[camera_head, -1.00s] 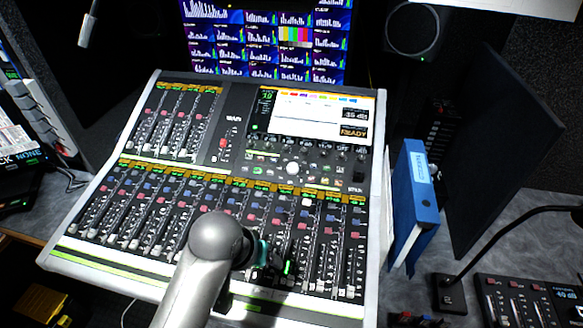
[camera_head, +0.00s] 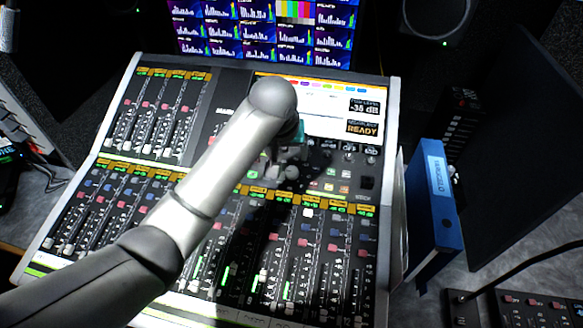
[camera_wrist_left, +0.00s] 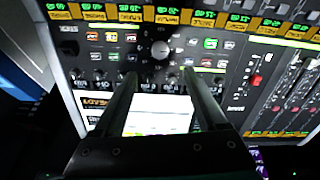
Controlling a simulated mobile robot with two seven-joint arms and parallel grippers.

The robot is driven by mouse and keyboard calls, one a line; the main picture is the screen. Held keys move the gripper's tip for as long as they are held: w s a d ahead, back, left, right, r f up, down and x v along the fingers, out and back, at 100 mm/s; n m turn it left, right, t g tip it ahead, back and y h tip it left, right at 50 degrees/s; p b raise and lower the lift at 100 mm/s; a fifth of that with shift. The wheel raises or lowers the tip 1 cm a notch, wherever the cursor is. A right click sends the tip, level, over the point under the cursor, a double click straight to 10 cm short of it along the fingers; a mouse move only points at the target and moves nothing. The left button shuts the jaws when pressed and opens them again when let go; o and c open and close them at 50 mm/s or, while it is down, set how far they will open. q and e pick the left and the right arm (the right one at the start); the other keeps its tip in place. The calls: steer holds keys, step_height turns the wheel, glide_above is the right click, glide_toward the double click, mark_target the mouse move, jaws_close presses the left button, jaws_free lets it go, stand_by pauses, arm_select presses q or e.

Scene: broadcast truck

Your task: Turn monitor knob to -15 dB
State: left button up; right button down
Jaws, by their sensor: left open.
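The mixing console (camera_head: 88,201) stands in front of me. A large round pale knob, which looks like the monitor knob, sits below its screen (camera_head: 315,127). The knob (camera_head: 292,172) is partly hidden by my left gripper in the head view. In the left wrist view the knob (camera_wrist_left: 160,48) shows ahead, between the lines of the two fingers. My left gripper (camera_head: 290,152) is open and empty over the panel by the screen's lower edge; its fingertips (camera_wrist_left: 161,73) are apart and not around the knob. The level readout (camera_head: 364,107) seems to show about -38 dB, with READY below.
Small knobs and lit buttons surround the large knob. Rows of faders (camera_head: 290,255) fill the front. A blue binder (camera_head: 433,210) stands right of the console. A monitor wall (camera_head: 262,30) is behind. A small control box (camera_head: 530,308) lies at lower right.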

mark_target(292, 171)
arm_select(q)
steer(key=b+x, duration=0.3)
steer(key=x, duration=0.7)
steer(key=shift+w+d+f, duration=0.1)
steer(key=shift+f, duration=0.25)
steer(key=shift+x, duration=0.75)
arm_select(e)
steer(key=shift+w+a+f, duration=0.1)
steer(key=shift+w+f, duration=0.15)
steer(key=shift+f, duration=0.35)
steer(key=shift+w+d+f, duration=0.1)
steer(key=shift+w+f, duration=0.1)
steer(key=shift+f, duration=0.4)
steer(key=shift+w+a+f, duration=0.1)
steer(key=shift+w+f, duration=0.15)
steer(key=shift+f, duration=0.35)
arm_select(q)
steer(key=shift+c, duration=0.2)
arm_select(e)
steer(key=shift+s, duration=0.1)
arm_select(q)
steer(key=shift+c, duration=0.7)
jaws_close()
arm_select(e)
steer(key=shift+s, duration=0.1)
